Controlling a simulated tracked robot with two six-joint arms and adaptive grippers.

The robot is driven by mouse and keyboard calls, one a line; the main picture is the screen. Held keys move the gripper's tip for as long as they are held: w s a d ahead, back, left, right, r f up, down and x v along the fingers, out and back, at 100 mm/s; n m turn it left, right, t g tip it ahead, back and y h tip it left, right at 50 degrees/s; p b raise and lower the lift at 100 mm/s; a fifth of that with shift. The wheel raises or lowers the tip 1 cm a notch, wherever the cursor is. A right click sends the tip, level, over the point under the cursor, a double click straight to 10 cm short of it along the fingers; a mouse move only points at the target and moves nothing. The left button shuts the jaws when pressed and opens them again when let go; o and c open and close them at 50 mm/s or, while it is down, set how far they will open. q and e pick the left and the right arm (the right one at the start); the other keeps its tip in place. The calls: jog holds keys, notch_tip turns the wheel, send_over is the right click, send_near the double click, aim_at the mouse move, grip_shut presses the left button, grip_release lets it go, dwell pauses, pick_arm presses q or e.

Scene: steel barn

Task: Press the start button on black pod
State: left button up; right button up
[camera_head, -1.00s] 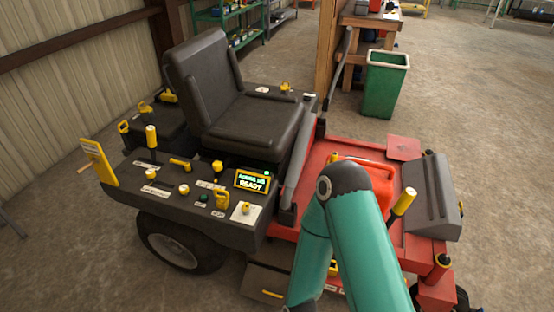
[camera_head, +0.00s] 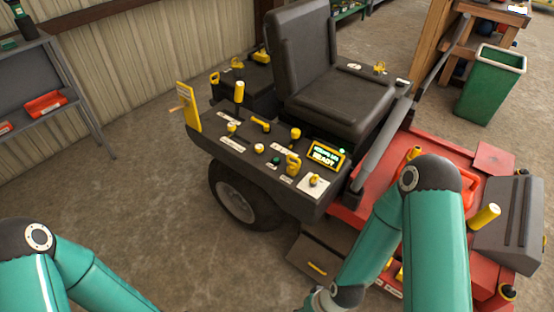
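The black pod (camera_head: 238,150) is the side console of a red riding mower, left of the seat. Its top carries yellow knobs and levers, a small green button (camera_head: 276,161) and a lit display (camera_head: 325,154) with green text that seems to end in "READY". Which control is the start button is not readable at this size. My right arm is bent in front of the mower's red deck, with its wrist at the bottom edge. My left arm shows only at the bottom left. Neither gripper's fingers are in the picture, and neither arm covers the pod's top.
The mower's black seat (camera_head: 335,100) stands behind the pod, and a grey bar (camera_head: 383,145) rises at its right. A grey shelf (camera_head: 50,75) with red items stands at the left wall. A green bin (camera_head: 490,85) stands at the back right. The floor left of the mower is clear.

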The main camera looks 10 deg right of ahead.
grip_shut()
dwell(1.4)
